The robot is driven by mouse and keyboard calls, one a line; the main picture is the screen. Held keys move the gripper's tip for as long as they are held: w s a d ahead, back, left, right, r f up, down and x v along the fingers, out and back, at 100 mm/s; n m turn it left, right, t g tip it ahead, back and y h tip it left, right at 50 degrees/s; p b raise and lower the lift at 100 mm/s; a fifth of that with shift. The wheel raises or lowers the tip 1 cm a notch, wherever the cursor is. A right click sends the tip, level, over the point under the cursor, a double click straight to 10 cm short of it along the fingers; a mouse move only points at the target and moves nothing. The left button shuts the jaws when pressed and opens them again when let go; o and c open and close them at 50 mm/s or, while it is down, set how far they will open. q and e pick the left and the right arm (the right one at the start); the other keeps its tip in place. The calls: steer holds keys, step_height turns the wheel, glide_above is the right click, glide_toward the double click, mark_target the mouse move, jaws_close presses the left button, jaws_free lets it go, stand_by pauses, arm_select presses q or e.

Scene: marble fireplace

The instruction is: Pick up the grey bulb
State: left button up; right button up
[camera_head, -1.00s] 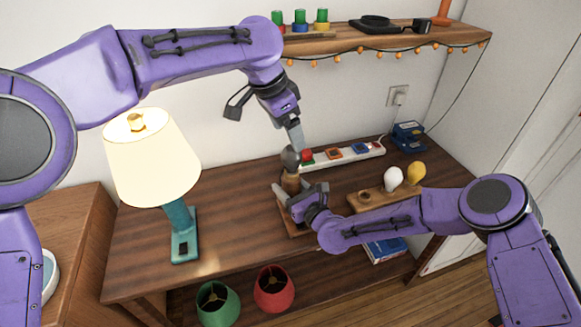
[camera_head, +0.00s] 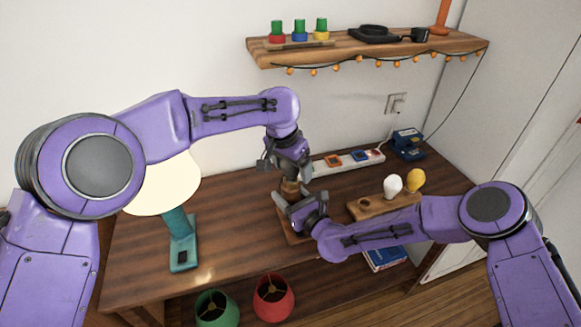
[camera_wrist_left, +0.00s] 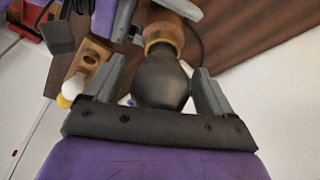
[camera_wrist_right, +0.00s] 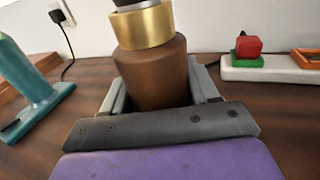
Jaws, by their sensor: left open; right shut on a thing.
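The dark grey bulb (camera_wrist_left: 162,82) sits on a brown wooden holder with a brass collar, which shows in the right wrist view (camera_wrist_right: 150,70). My left gripper (camera_wrist_left: 160,66) is open, with one finger on each side of the bulb; I cannot tell whether they touch it. In the head view my left gripper (camera_head: 290,174) is above the holder (camera_head: 290,187) and hides the bulb. My right gripper (camera_head: 286,203) is shut on the wooden holder, its fingers on either side of it.
A wooden block (camera_head: 365,205) with a white bulb (camera_head: 392,185) and a yellow bulb (camera_head: 415,180) stands to the right. A power strip (camera_head: 345,162) lies behind. A teal lamp (camera_head: 180,235) stands left. The shelf (camera_head: 350,47) hangs above.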

arm_select(q)
steer(key=shift+f, duration=0.15)
steer(key=c, duration=1.1)
steer(key=shift+o, duration=0.2)
step_height(320, 180, up, 10)
steer(key=shift+r, duration=0.1)
arm_select(e)
steer(key=o, duration=1.6)
steer(key=shift+c, duration=0.2)
